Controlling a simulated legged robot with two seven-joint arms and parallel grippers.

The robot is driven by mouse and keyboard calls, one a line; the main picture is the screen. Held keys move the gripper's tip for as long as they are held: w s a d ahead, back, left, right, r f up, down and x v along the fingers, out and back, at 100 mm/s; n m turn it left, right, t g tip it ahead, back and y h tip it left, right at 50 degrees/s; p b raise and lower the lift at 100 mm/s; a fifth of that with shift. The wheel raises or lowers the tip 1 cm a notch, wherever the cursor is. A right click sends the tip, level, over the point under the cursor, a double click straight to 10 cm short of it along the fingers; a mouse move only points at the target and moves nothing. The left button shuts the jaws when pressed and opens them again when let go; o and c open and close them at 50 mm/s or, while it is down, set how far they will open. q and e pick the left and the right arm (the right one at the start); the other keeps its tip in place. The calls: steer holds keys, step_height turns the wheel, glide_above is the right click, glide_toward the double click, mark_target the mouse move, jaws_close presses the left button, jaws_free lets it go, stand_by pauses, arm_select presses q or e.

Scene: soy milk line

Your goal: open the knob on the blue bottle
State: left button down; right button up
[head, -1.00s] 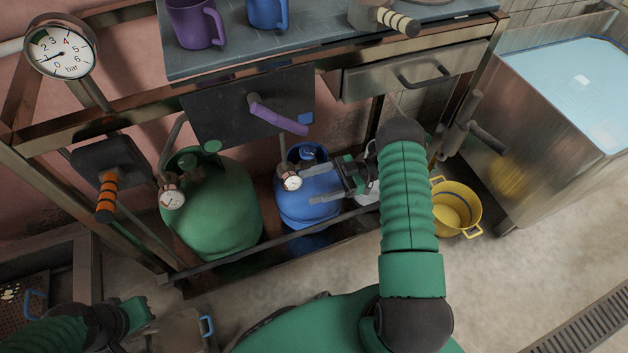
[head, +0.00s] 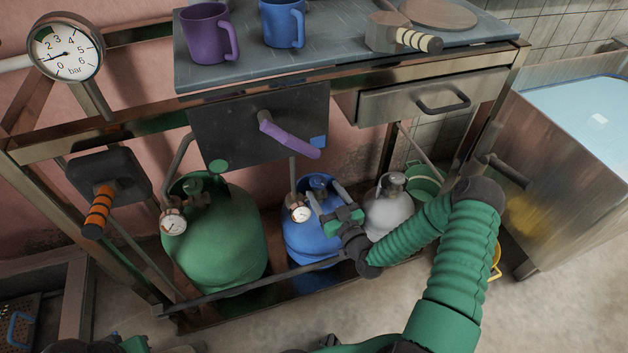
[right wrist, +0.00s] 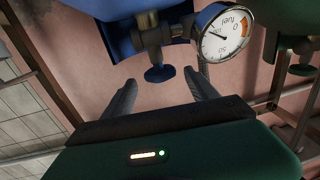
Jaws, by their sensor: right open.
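The blue bottle (head: 308,246) stands on the low shelf under the bench, between a green bottle and a grey one. A round gauge (head: 301,214) sits at its top left. In the right wrist view, the blue knob (right wrist: 160,74) sticks out from a brass valve (right wrist: 153,37), beside the fuel gauge (right wrist: 222,33). My right gripper (head: 326,198) is open at the bottle's top. In the right wrist view its fingers (right wrist: 160,88) are spread either side of the knob, apart from it. Only a sliver of my left arm shows at the bottom left edge.
The green bottle (head: 215,245) stands left and the grey bottle (head: 388,212) right. A purple lever (head: 289,136) hangs above on a dark panel. A shelf rail (head: 255,287) runs in front of the bottles. The sink (head: 560,185) is at the right.

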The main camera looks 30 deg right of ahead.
mark_target(315, 177)
steer(key=w, duration=0.2)
steer(key=w+b, duration=0.1)
steer(key=w, duration=0.1)
steer(key=w+b, duration=0.1)
steer(key=w, duration=0.2)
steer(key=shift+d+f, duration=0.1)
steer(key=shift+d, duration=0.3)
steer(key=shift+w, duration=0.4)
steer(key=c, duration=1.3)
steer(key=shift+y, duration=0.3)
